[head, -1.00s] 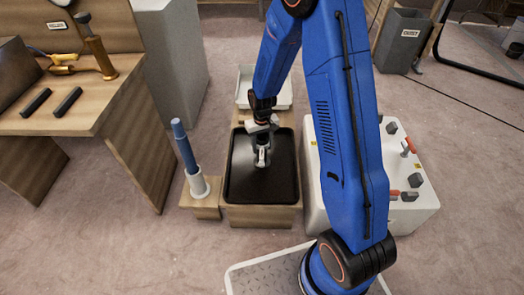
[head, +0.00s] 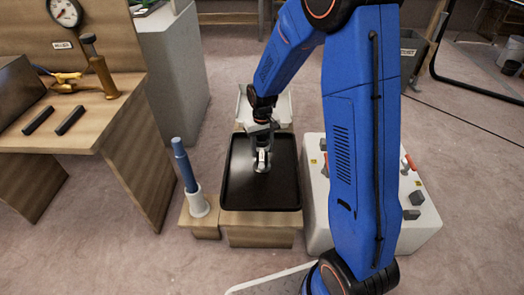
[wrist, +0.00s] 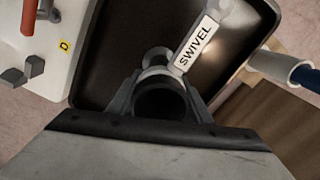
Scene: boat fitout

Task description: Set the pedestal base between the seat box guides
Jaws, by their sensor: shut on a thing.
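My gripper (head: 262,147) is shut on a small grey cylindrical part (head: 262,162) over the black tray (head: 238,190). In the wrist view the part shows as a dark round opening with a pale collar (wrist: 157,72) between the fingers. I cannot tell whether it touches the tray floor, or whether it is the pedestal base. A white tag reading "SWIVEL" (wrist: 197,42) lies beside it. A white box (head: 318,205) stands right of the tray, with several grey blocks (head: 415,198) on top, possibly the seat box guides. My arm hides its middle.
A blue post (head: 184,165) stands in a white socket on a low wooden block, left of the tray. A white tray (head: 284,108) lies behind. A wooden workbench (head: 95,128) stands at the left. Red handles (head: 408,162) rise from the white box.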

